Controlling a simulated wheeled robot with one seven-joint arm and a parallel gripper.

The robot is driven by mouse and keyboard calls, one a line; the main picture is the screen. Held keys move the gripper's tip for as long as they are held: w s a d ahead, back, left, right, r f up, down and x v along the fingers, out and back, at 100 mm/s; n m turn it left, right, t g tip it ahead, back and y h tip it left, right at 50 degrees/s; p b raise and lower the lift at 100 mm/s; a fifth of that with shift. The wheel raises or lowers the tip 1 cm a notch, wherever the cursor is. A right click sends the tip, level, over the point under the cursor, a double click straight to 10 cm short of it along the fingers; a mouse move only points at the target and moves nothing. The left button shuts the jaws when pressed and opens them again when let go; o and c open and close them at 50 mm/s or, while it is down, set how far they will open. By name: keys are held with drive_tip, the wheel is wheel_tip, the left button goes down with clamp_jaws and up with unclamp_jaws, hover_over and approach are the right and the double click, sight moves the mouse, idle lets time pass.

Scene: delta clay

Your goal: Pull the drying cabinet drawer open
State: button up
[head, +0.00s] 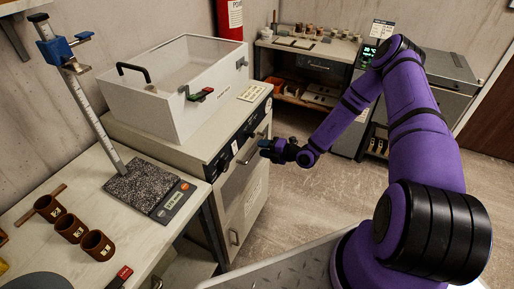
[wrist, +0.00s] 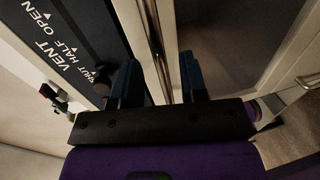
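The pale drying cabinet (head: 205,145) has a dark control panel across its upper front. A drawer front (head: 235,182) with a bar handle (head: 243,158) is below this panel. My gripper (head: 268,149) is in front of the cabinet at about handle height. In the wrist view, my gripper (wrist: 158,80) is open, its two dark fingers apart. A metal bar (wrist: 154,35), apparently the handle, runs between the fingers. I cannot tell whether either finger touches it. The drawer looks shut.
A lower front has its own handle (head: 233,238). A bench with a scale (head: 150,185) and brown cups (head: 70,228) is at the left. Open floor (head: 310,200) lies right of the cabinet.

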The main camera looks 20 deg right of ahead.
drive_tip(key=shift+x, duration=1.6)
drive_tip(key=shift+s, duration=0.1)
clamp_jaws()
